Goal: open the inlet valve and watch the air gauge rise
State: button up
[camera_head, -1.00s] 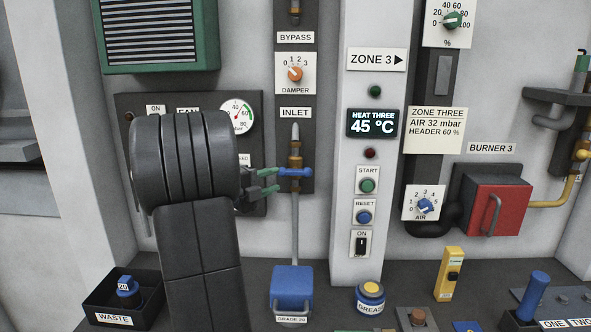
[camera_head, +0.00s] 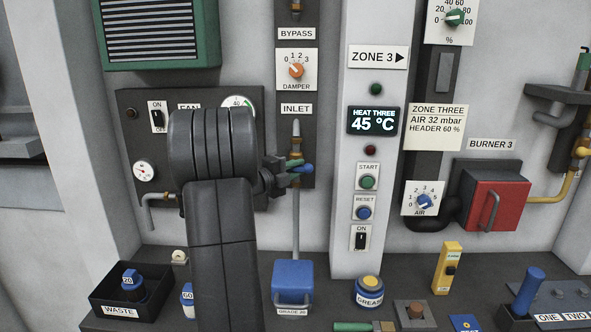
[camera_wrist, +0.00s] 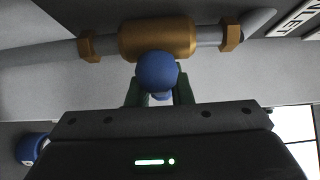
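The inlet valve (camera_head: 296,146) is a brass body on a grey vertical pipe below the INLET label (camera_head: 296,109). In the wrist view the handle's round blue end (camera_wrist: 157,72) faces the camera, in front of the brass body (camera_wrist: 158,39). My gripper's green fingers (camera_wrist: 160,92) lie close on both sides of the handle and look shut on it; contact is partly hidden by the round end. The white air gauge (camera_head: 238,101) is mostly behind my arm; only its top shows and its needle cannot be read.
The DAMPER knob (camera_head: 296,71) is above the valve. A blue GRADE 20 block (camera_head: 292,281) stands below it on the bench, with a GREASE tin (camera_head: 369,291) to its right. The ZONE 3 column (camera_head: 382,232) stands close at the right. A WASTE bin (camera_head: 117,310) is at left.

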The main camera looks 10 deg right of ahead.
grip_shut()
